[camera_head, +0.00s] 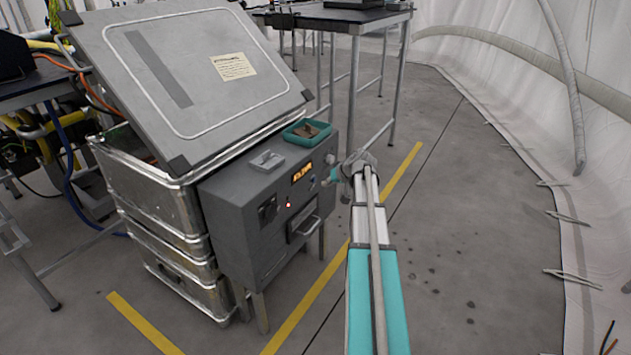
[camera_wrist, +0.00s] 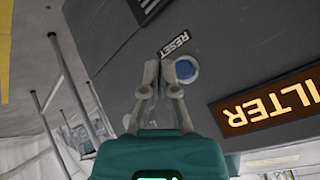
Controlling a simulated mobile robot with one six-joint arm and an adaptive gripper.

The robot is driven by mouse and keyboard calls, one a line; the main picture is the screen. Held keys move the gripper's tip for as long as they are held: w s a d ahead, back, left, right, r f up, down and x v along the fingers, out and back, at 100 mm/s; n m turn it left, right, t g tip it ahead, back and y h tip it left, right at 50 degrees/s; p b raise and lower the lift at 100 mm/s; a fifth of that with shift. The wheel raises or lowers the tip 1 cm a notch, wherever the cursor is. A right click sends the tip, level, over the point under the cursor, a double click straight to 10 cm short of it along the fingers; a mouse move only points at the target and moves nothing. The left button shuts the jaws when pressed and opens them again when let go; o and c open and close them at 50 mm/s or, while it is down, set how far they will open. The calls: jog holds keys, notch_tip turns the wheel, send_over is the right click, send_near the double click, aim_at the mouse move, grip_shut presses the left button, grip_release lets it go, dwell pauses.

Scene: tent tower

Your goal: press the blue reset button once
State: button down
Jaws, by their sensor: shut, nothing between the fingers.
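The blue reset button (camera_wrist: 186,69) sits on the grey panel, below an upside-down label reading RESET (camera_wrist: 176,43) in the wrist view. My gripper (camera_wrist: 160,74) is shut and empty, its fingertips facing the panel. In the wrist view the tips are just left of the button, and one slightly overlaps its surround. I cannot tell whether they touch. In the head view my gripper (camera_head: 331,178) is at the right side of the grey control box (camera_head: 243,215); the button cannot be made out there.
The box has a lit orange FILTER display (camera_wrist: 265,107), a red light (camera_head: 288,205) and a handled drawer (camera_head: 304,229). A teal tray (camera_head: 307,133) lies on top. Stacked metal cases (camera_head: 160,200) with a tilted lid (camera_head: 190,75) stand left. Floor to the right is mostly clear.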

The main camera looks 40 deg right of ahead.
aim_at(313, 184)
jog(key=shift+w+a, duration=0.3)
jog(key=shift+w, duration=0.4)
jog(key=shift+w+a, duration=0.3)
jog(key=shift+w, duration=0.5)
dwell(2.2)
jog(key=shift+s, duration=0.15)
jog(key=shift+s+d, duration=0.3)
jog(key=shift+s, duration=0.4)
dwell(0.4)
jog(key=shift+s+d, duration=0.35)
jog(key=shift+s, duration=0.4)
jog(key=shift+s+d, duration=0.3)
jog(key=shift+s, duration=0.5)
jog(key=shift+s+d, duration=0.35)
jog(key=shift+s, duration=0.4)
jog(key=shift+s, duration=0.1)
